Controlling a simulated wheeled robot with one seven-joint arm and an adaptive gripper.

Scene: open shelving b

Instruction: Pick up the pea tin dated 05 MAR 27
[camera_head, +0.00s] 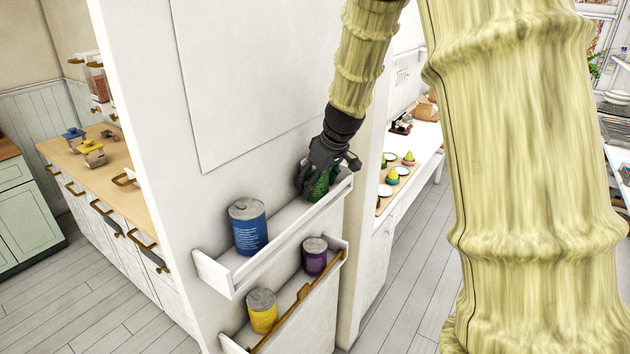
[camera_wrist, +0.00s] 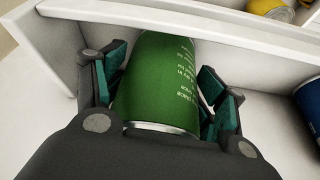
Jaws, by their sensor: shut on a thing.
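A green tin (camera_head: 320,187) is at the right end of the upper white wall shelf (camera_head: 222,272), mostly hidden by my gripper (camera_head: 322,172). In the wrist view the green tin (camera_wrist: 158,85) lies between the two fingers of my gripper (camera_wrist: 160,95), with white print on its side. The fingers are shut on the tin from both sides. I cannot tell whether the tin still touches the shelf.
A blue tin (camera_head: 248,227) stands on the same shelf to the left. A purple tin (camera_head: 315,256) and a yellow tin (camera_head: 262,311) stand on the lower shelf (camera_head: 300,315). The shelf has a raised front lip, and a wall panel rises behind it.

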